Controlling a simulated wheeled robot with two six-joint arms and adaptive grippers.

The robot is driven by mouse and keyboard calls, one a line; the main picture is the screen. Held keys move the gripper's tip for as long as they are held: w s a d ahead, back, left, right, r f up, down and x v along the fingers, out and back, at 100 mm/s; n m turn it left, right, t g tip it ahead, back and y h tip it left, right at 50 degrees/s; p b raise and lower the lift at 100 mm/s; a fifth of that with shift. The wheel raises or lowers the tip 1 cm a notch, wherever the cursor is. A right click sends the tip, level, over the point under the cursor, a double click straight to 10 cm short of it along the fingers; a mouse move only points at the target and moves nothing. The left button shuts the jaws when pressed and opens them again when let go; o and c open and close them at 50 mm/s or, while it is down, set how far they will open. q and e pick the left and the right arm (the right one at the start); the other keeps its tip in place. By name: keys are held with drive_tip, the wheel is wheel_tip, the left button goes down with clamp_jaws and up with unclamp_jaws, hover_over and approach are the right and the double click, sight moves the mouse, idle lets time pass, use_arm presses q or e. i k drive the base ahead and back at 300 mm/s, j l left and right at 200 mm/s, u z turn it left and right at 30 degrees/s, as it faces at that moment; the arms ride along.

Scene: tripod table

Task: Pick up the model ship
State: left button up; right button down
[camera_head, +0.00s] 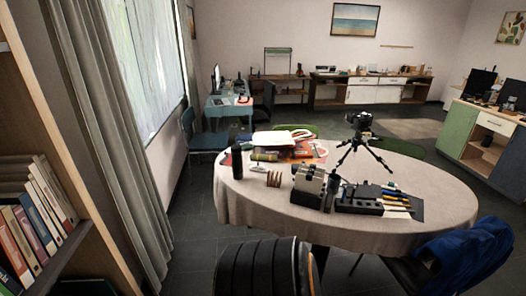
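I cannot make out a model ship anywhere in the head view. An oval table (424,213) with a pale cloth stands ahead. On it, a black camera on a small tripod (362,139) stands at the back right. A dark tool holder (358,198) with several pens or tools lies near the front, beside a grey-and-black device (309,184). A dark upright bottle (237,162) and a small coil-like rack (274,179) stand at the left. Neither of my grippers is in view.
A bookshelf (35,222) is close at the left. A dark ribbed chair back (262,268) stands in front of the table. A chair with a blue cloth (470,255) is at the right. Grey floor (188,240) is open left of the table.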

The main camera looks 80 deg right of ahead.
sight(258, 168)
drive_tip(key=z, duration=2.7)
